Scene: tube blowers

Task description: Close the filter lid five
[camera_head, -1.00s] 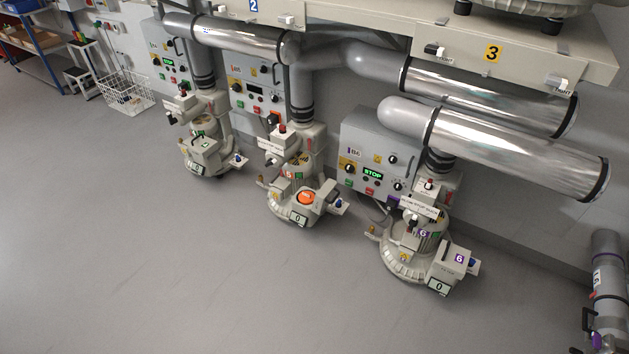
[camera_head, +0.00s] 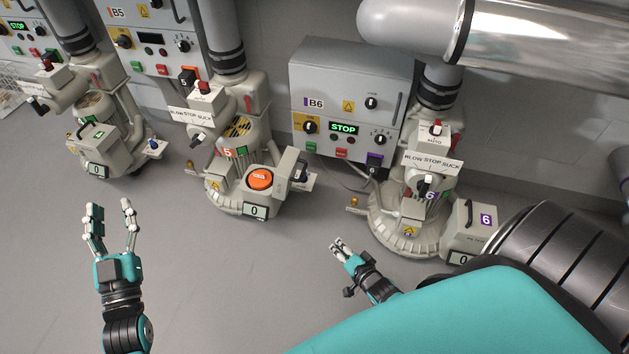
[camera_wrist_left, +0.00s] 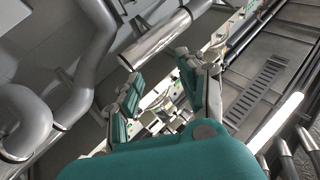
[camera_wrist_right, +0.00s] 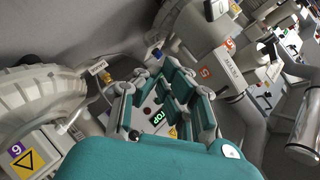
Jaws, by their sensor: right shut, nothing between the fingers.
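Blower five (camera_head: 240,150) stands in the middle of the head view. Its filter lid five (camera_head: 288,172) stands raised at the right of the filter housing, leaving the round orange filter (camera_head: 260,179) exposed. Part of blower five, with its orange number label (camera_wrist_right: 205,72), shows in the right wrist view. My left gripper (camera_head: 110,210) is open and empty above the floor, left of and nearer than blower five. My right gripper (camera_head: 337,243) is shut and empty, low between blowers five and six, to the right of the lid and apart from it.
Blower six (camera_head: 400,225) stands right of my right gripper, with control box B6 (camera_head: 350,110) behind it. Another blower (camera_head: 105,145) stands at the left with its lid down. Large silver ducts (camera_head: 540,40) hang at the upper right. The floor (camera_head: 200,270) in front is clear.

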